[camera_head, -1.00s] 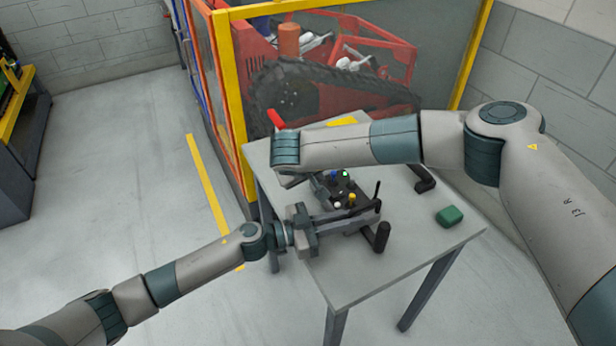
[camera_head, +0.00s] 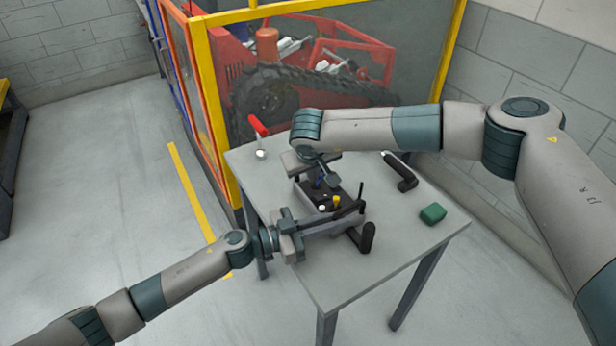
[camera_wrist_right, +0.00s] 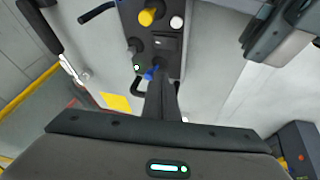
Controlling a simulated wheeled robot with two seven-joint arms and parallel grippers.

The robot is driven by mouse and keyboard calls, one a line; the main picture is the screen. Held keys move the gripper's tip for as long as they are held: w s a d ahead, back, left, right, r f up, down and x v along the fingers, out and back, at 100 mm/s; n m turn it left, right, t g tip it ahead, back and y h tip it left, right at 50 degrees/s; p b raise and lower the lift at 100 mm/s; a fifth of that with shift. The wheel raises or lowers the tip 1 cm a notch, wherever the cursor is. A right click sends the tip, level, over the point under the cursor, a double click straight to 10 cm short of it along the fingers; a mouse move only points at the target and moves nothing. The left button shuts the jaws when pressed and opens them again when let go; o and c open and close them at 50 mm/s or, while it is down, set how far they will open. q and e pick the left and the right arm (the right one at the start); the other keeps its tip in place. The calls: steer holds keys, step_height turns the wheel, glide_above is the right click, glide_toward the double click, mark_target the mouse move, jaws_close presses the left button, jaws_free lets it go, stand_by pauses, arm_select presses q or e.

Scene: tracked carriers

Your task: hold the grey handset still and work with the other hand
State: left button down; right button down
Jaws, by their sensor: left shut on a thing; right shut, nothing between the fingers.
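The handset (camera_head: 312,194) is a dark grey box with knobs on the table; it also shows in the right wrist view (camera_wrist_right: 160,52). My right gripper (camera_head: 331,181) is shut and empty, above the far end of the handset. Its fingertips (camera_wrist_right: 160,92) point at the blue knob; whether they touch it I cannot tell.
A red-handled lever (camera_head: 258,127) stands at the table's far left corner. A green block (camera_head: 432,214) sits at the right edge. Yellow-framed fencing (camera_head: 208,90) stands behind.

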steer(key=shift+w+d+g+y, duration=0.3)
steer(key=shift+d+g+y, duration=0.1)
steer(key=shift+d+y, duration=0.1)
steer(key=shift+a+r, duration=0.1)
steer(key=shift+s+a, duration=0.1)
stand_by(2.8)
steer(key=shift+s+a+f, duration=0.3)
steer(key=shift+a+f, duration=0.15)
steer(key=shift+a, duration=0.1)
